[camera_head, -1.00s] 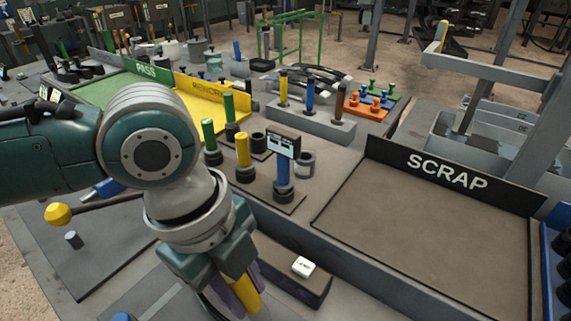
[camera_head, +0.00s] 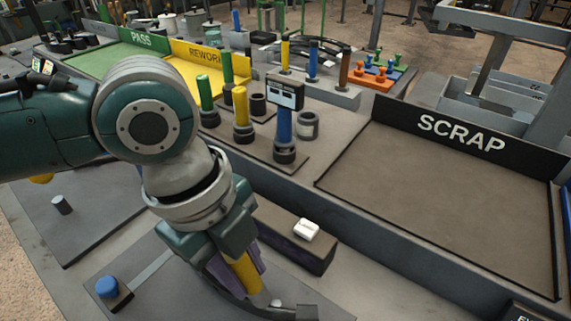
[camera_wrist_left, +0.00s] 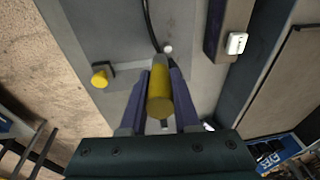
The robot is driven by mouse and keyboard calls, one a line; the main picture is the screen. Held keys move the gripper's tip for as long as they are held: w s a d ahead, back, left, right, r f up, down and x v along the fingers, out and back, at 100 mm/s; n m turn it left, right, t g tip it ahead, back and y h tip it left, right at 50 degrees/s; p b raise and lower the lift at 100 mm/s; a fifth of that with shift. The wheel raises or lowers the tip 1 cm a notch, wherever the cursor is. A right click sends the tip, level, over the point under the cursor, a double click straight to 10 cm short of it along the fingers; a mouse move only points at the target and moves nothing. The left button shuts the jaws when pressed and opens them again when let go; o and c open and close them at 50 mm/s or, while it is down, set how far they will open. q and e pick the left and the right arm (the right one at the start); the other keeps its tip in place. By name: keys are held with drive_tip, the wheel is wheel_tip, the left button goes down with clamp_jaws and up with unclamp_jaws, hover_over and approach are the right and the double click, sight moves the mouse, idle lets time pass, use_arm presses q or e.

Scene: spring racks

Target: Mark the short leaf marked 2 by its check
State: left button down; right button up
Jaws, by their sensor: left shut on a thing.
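My left gripper (camera_head: 238,268) is shut on a yellow cylinder (camera_head: 244,276), pointing down over the near bench. The left wrist view shows the yellow cylinder (camera_wrist_left: 160,92) upright between the purple fingers of the gripper (camera_wrist_left: 155,100). A dark curved strip (camera_wrist_left: 150,25), perhaps a leaf, runs up from near the cylinder's tip, with a small white spot (camera_wrist_left: 168,48) beside its end. The white spot also shows in the head view (camera_head: 276,302). I cannot tell whether the tip touches anything. No number 2 is readable. My right gripper is not in view.
A dark block (camera_head: 285,245) with a white piece (camera_head: 306,230) on top stands right of the gripper. Coloured cylinders in holders, such as a blue one (camera_head: 284,125), stand behind. The SCRAP tray (camera_head: 440,200) is empty.

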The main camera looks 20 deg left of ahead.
use_arm(q)
drive_tip(key=shift+f+b, duration=0.35)
drive_tip(key=shift+f, duration=0.15)
idle(0.9)
drive_tip(key=shift+f, duration=0.1)
idle(1.2)
wheel_tip(320, 180, up, 7)
drive_tip(key=p, duration=0.8)
idle(0.4)
